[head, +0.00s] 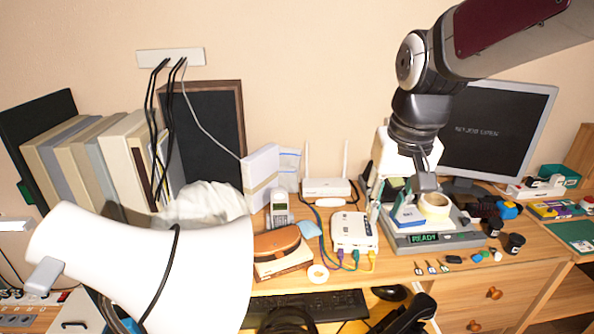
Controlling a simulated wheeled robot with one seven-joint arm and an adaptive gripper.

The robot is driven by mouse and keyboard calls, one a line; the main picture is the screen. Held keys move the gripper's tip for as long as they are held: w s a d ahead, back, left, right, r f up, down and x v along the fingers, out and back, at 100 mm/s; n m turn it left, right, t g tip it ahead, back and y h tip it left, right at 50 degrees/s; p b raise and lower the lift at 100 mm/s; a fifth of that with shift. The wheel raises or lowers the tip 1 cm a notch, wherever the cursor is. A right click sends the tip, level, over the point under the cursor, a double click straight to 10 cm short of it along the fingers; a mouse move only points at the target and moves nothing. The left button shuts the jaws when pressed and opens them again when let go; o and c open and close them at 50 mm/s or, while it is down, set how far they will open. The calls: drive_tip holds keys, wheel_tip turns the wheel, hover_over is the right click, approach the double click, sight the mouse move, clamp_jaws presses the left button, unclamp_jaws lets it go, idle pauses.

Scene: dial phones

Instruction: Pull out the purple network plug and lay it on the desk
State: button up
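The purple network plug (339,254) sits at the front left of a small white box (354,231) on the desk (401,268). It appears to be in a front socket, beside a green plug (354,257) and a yellow plug (372,257). My gripper (426,187) points down at the right of the white box, above or in front of a grey device with a lit READY display. It is apart from the purple plug. Its fingers are small and dark, and I cannot tell whether they are open or shut.
The grey READY device (434,239) carries a tape roll (434,205). A white router (327,187) stands behind the box, and a cordless phone (279,210) and brown case (277,242) stand left. Small keys (432,267) lie in front right. A narrow desk strip before the box is bare.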

drive_tip(key=w+f+g+b, duration=0.1)
drive_tip(key=w+f, duration=1)
drive_tip(key=w, duration=0.2)
drive_tip(key=m+g+b, duration=0.1)
hover_over(341, 254)
wheel_tip(341, 254, down, 12)
drive_tip(key=shift+r, duration=0.1)
drive_tip(key=shift+f+b, duration=1.8)
drive_tip(key=shift+f, duration=2.5)
drive_tip(key=shift+c, duration=0.3)
clamp_jaws()
drive_tip(key=shift+s+a, duration=0.1)
drive_tip(key=shift+s, duration=0.3)
